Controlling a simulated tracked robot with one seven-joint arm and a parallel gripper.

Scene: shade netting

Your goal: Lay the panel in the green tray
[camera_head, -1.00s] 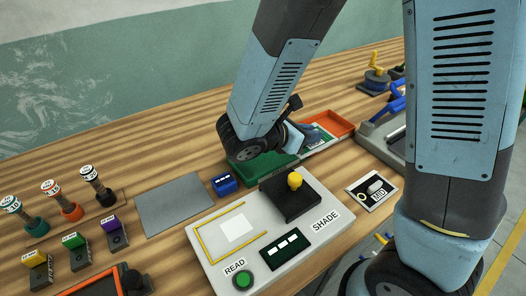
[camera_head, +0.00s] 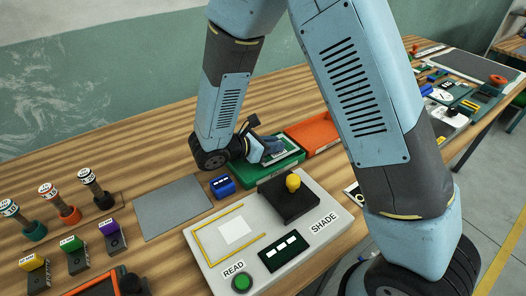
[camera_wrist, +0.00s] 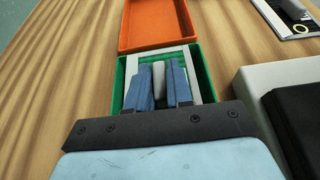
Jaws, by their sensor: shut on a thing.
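The panel (camera_head: 287,156) is a flat piece with a pale frame, and it shows over the green tray (camera_head: 262,182) in the head view. In the wrist view the panel's pale frame (camera_wrist: 192,58) sits inside the outline of the green tray (camera_wrist: 121,72). My gripper (camera_head: 272,147) is over the tray. In the wrist view its blue fingers (camera_wrist: 160,84) are shut on a grey upright grip in the panel's middle. My gripper hides the panel's near part. I cannot tell whether the panel touches the tray floor.
An orange tray (camera_head: 316,133) adjoins the green tray's far side. A pale console (camera_head: 220,257) with a black block and yellow knob (camera_head: 293,182) stands in front. A small blue block (camera_head: 222,186) and a grey mat (camera_head: 172,207) lie to the left.

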